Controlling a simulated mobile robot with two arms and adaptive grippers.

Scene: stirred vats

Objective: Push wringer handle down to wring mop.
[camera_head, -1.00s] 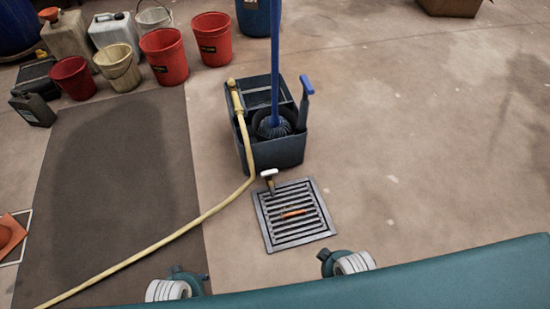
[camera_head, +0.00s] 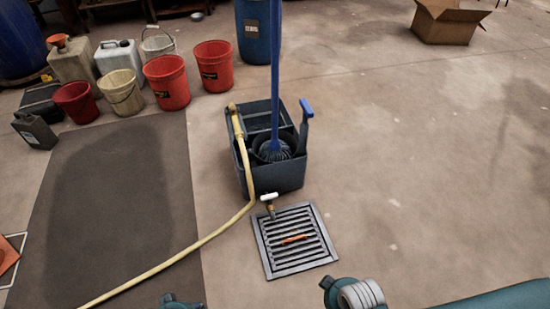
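The dark mop bucket (camera_head: 278,180) stands on the floor in the middle of the head view. The wringer handle (camera_head: 306,110), with a blue grip on a dark lever, stands upright at the bucket's right side. The mop has a blue pole (camera_head: 275,70) rising out of the top of the picture. Its grey strands (camera_head: 273,151) sit in the round dark wringer (camera_head: 290,161), which is partly hidden. Only parts of my two arms show at the bottom edge, well in front of the bucket. Neither gripper's fingers are visible.
A yellow hose (camera_head: 190,245) runs over the bucket's left side. A floor grate (camera_head: 294,265) with a tap (camera_head: 269,203) beside it lies in front. Red buckets (camera_head: 166,82), canisters (camera_head: 73,60) and a blue barrel (camera_head: 253,30) stand behind. Floor to the right is clear up to a cardboard box (camera_head: 447,25).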

